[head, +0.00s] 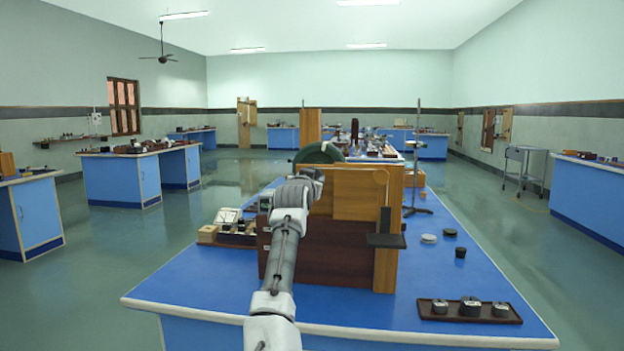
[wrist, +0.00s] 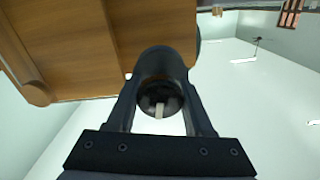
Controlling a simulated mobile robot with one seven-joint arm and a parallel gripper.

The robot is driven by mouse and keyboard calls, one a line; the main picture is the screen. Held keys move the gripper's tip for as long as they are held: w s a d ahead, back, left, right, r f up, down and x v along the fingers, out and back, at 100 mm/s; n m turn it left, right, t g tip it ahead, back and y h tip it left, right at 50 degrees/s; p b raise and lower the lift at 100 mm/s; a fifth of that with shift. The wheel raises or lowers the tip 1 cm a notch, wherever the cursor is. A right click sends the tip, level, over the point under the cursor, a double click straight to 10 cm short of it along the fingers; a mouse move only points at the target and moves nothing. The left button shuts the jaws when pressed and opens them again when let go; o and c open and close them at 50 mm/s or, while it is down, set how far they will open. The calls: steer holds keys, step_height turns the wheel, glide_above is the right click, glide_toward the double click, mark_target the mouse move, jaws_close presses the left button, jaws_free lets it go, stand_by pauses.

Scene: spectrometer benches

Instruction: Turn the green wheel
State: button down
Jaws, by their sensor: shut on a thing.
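The green wheel (head: 318,153) shows in the head view as a dark green disc edge above the top left of a wooden apparatus (head: 355,200) on the near blue bench. Its lower part is hidden behind my arm and the wood. My gripper (wrist: 160,85) is at the upper left of this apparatus. In the wrist view its two fingers are shut on a dark round knob (wrist: 160,101) with a pale strip on its end. I cannot tell from the frames how the knob joins the wheel.
A wooden box with small items (head: 228,233) lies left of the apparatus. A tray of weights (head: 468,311) is at the bench's front right. The blue bench top (head: 200,290) is clear at the front left.

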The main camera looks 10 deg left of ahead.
steer(key=shift+c, duration=1.7)
jaws_free()
steer(key=shift+s, duration=0.1)
steer(key=s+b, duration=0.5)
steer(key=s, duration=0.2)
steer(key=shift+s, duration=0.15)
